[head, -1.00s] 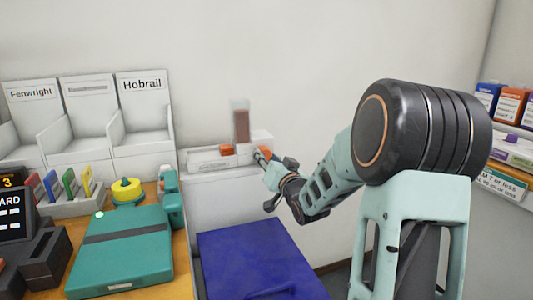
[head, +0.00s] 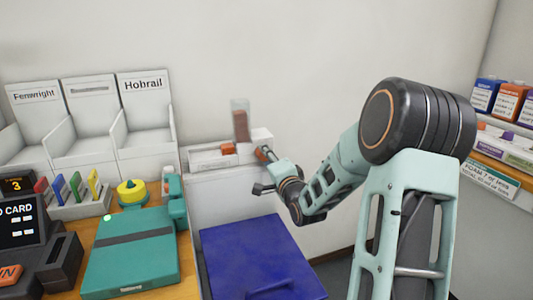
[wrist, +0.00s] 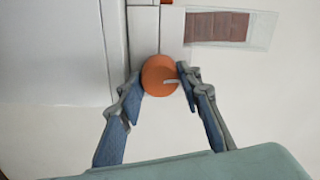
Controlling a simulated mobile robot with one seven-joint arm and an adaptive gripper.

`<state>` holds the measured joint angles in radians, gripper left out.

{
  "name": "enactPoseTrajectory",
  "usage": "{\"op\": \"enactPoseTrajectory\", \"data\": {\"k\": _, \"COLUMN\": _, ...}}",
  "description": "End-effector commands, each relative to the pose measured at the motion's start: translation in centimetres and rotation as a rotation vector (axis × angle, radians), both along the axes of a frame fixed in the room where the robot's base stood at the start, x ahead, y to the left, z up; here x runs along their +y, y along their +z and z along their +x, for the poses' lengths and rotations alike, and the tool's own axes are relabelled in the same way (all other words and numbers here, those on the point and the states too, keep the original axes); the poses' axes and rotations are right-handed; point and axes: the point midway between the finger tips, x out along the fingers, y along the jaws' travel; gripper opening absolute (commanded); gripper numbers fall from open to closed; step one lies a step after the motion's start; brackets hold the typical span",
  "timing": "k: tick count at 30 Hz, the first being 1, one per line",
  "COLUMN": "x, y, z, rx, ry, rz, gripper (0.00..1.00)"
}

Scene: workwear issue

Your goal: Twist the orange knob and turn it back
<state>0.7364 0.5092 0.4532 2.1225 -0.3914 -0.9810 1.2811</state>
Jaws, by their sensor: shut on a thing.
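The orange knob (wrist: 159,75) is round, with a pale pointer mark running to the right from near its middle in the wrist view. It is on the front of a white dispenser (head: 262,136) in the head view, where the knob (head: 262,153) shows only in part. My gripper (wrist: 161,80) has one finger on each side of the knob and is shut on it. In the head view my gripper (head: 267,160) reaches the dispenser from the right, and its fingertips are small and partly hidden.
A clear tube with brown contents (head: 241,122) stands on the dispenser, beside an orange block (head: 228,148). A blue lidded bin (head: 255,255) is below. A teal case (head: 130,250) and a yellow button (head: 131,192) are on the counter at left.

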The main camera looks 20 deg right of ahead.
Motion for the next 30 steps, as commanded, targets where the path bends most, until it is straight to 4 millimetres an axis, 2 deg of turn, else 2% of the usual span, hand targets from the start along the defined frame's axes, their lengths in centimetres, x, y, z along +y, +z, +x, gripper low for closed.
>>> {"op": "enactPoseTrajectory", "data": {"k": 10, "x": -0.02, "y": -0.09, "z": -0.04, "rx": 0.002, "ry": -0.001, "rz": 0.129, "gripper": 0.08}}
{"op": "enactPoseTrajectory", "data": {"k": 26, "x": -0.01, "y": -0.14, "z": -0.04, "rx": 0.002, "ry": -0.001, "rz": 0.149, "gripper": 0.08}}
{"op": "enactPoseTrajectory", "data": {"k": 27, "x": 0.0, "y": -0.15, "z": -0.04, "rx": 0.002, "ry": -0.001, "rz": 0.148, "gripper": 0.37}}
{"op": "enactPoseTrajectory", "data": {"k": 30, "x": -0.01, "y": -0.12, "z": -0.03, "rx": 0.001, "ry": -0.001, "rz": 0.148, "gripper": 0.48}}
